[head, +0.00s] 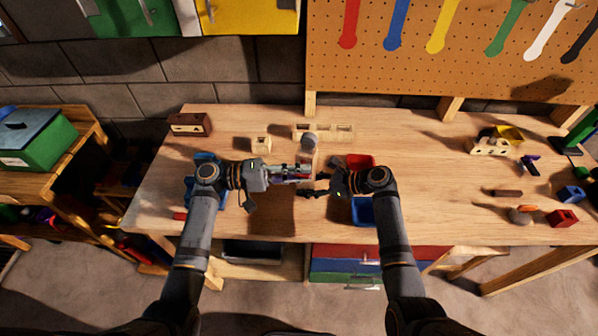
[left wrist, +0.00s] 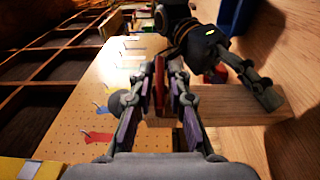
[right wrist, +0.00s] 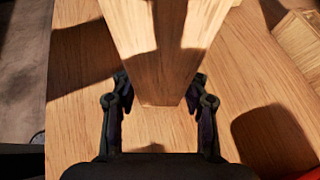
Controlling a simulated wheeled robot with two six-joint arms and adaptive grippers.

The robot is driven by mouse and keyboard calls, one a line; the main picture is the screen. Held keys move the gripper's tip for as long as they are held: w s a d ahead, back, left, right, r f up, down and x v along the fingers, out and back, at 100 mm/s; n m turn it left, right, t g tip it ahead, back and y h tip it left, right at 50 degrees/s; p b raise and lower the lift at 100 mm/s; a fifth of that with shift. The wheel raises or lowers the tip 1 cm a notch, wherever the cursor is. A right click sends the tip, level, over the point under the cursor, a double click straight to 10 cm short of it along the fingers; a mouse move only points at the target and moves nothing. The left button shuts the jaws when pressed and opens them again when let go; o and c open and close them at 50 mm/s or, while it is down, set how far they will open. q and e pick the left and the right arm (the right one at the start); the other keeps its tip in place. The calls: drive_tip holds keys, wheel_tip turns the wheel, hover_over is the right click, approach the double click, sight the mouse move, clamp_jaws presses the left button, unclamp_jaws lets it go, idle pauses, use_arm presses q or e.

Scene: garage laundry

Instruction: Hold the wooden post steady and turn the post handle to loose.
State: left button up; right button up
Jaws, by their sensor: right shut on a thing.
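The wooden post (head: 307,158) stands on the workbench, with a round grey knob (head: 309,140) at its top. It fills the upper middle of the right wrist view (right wrist: 155,45), and its side shows in the left wrist view (left wrist: 245,108). My right gripper (right wrist: 160,103) is shut on the post, a finger on either side. A thin red post handle (left wrist: 159,85) shows in the left wrist view. My left gripper (left wrist: 165,80) has its fingers on both sides of this handle and looks open around it. In the head view the grippers partly hide the handle.
A red bin (head: 360,161) and a blue bin (head: 364,211) stand by my right gripper. Wooden blocks (head: 325,131) lie behind the post. Several small parts and a red cube (head: 562,217) lie at the right. The bench between is clear.

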use_arm(q)
drive_tip(key=shift+o, duration=1)
drive_tip(key=s+a, duration=0.1)
drive_tip(key=a, duration=1.1)
drive_tip(key=shift+s, duration=0.2)
drive_tip(key=shift+f, duration=0.1)
use_arm(e)
drive_tip(key=o, duration=0.9)
